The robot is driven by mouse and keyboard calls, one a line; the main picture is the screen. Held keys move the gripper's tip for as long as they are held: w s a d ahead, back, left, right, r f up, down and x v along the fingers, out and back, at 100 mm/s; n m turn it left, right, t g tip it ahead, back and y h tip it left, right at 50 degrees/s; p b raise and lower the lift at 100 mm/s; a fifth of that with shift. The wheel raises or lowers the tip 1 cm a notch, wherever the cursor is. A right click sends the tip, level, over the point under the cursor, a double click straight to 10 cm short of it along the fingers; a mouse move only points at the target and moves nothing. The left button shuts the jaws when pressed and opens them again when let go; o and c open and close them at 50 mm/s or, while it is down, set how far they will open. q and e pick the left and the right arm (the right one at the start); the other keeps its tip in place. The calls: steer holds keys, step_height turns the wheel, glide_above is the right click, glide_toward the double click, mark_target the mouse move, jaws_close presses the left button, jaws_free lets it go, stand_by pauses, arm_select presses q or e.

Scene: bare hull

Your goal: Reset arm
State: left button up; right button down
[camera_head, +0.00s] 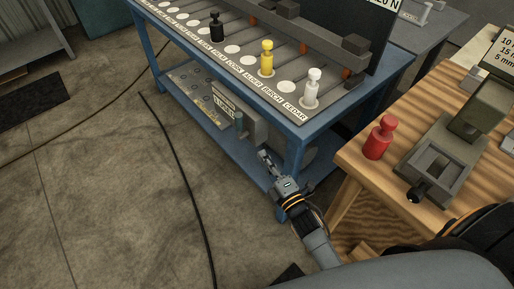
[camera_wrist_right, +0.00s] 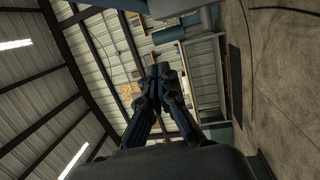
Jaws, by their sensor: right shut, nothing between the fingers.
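My right gripper (camera_head: 266,158) hangs in the air in the head view, in front of the blue bench's right front leg. Its fingers point up and to the left. In the right wrist view its two fingers (camera_wrist_right: 160,75) meet at the tips with nothing between them. My right arm comes in from the lower right, with a dark wrist and orange rings. My left gripper does not show in either view.
The blue bench (camera_head: 155,50) carries black (camera_head: 216,27), yellow (camera_head: 267,58) and white (camera_head: 312,88) pieces in labelled lanes. A wooden table (camera_head: 352,155) at right holds a red piece (camera_head: 379,137) and a grey vise (camera_head: 440,158). A black cable (camera_head: 186,180) crosses the open floor.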

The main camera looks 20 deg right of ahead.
steer(key=s+f+m+g+h+p, duration=0.1)
steer(key=s+f+m+g, duration=0.5)
steer(key=f, duration=0.7)
steer(key=s+f+m+g+h+p, duration=0.1)
steer(key=s+f+m+g, duration=0.2)
steer(key=s+f, duration=0.7)
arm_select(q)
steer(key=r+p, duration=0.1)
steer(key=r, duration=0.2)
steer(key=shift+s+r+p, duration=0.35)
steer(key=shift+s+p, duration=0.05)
arm_select(e)
steer(key=s+d+f+m+g, duration=0.1)
steer(key=s+f+m+g, duration=0.1)
steer(key=s+f, duration=0.3)
steer(key=s+d+f+m+g, duration=0.2)
steer(key=s+f, duration=0.4)
steer(key=s, duration=0.6)
steer(key=s+d+f+m+g+h, duration=0.1)
steer(key=s+f+m+g, duration=0.3)
steer(key=s, duration=0.4)
step_height(320, 180, down, 2)
steer(key=shift+s+d+f+g, duration=0.1)
steer(key=shift+s+d+g, duration=0.2)
steer(key=shift+g, duration=0.2)
